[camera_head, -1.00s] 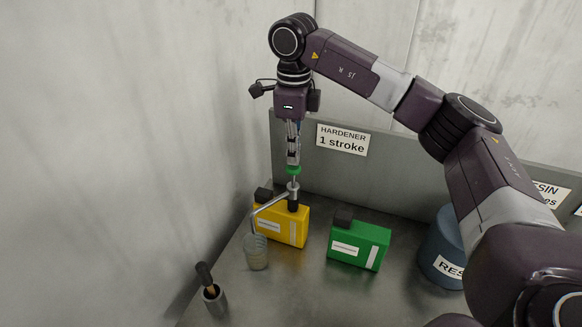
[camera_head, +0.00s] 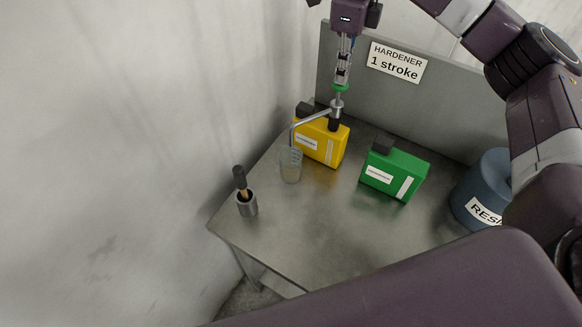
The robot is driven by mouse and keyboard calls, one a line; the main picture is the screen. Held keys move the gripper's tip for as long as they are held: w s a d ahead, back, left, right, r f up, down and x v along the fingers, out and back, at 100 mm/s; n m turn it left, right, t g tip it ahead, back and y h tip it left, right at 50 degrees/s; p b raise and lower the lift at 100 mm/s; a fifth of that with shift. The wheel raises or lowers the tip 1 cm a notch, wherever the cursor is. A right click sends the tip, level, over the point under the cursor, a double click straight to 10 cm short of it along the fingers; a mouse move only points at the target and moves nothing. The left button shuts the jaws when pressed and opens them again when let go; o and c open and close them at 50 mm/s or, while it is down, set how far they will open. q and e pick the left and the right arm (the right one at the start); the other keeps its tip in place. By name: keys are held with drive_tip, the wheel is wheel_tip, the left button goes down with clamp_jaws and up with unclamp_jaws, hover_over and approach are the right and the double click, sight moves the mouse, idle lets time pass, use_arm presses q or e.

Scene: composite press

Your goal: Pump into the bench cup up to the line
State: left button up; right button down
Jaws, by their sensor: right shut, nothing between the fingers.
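The clear bench cup (camera_head: 291,165) stands on the metal bench at the left, under the end of the pump's bent spout. Its line and fill level are too small to make out. The yellow can (camera_head: 321,144) stands just behind and right of the cup, with the pump (camera_head: 335,117) rising from its top and its spout reaching left over the cup. My right gripper (camera_head: 340,88) points down, shut and empty, its green-tipped fingers directly above the pump head and touching or very near it. My left gripper is not in view.
A green can (camera_head: 393,173) stands right of the yellow one. A blue resin drum (camera_head: 483,190) stands at the right, partly behind my arm. A brush sits in a metal holder (camera_head: 247,204) at front left. A "HARDENER 1 stroke" sign (camera_head: 397,63) is on the back panel.

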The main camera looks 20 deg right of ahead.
sight(340, 88)
drive_tip(key=shift+f+b, duration=1.25)
drive_tip(key=shift+f, duration=0.9)
drive_tip(key=shift+r+p, duration=1.9)
drive_tip(key=shift+r, duration=0.8)
drive_tip(key=shift+f+b, duration=1.7)
drive_tip(key=shift+f, duration=0.9)
drive_tip(key=shift+r, duration=0.2)
drive_tip(key=shift+r+p, duration=1.8)
drive_tip(key=shift+r, duration=0.6)
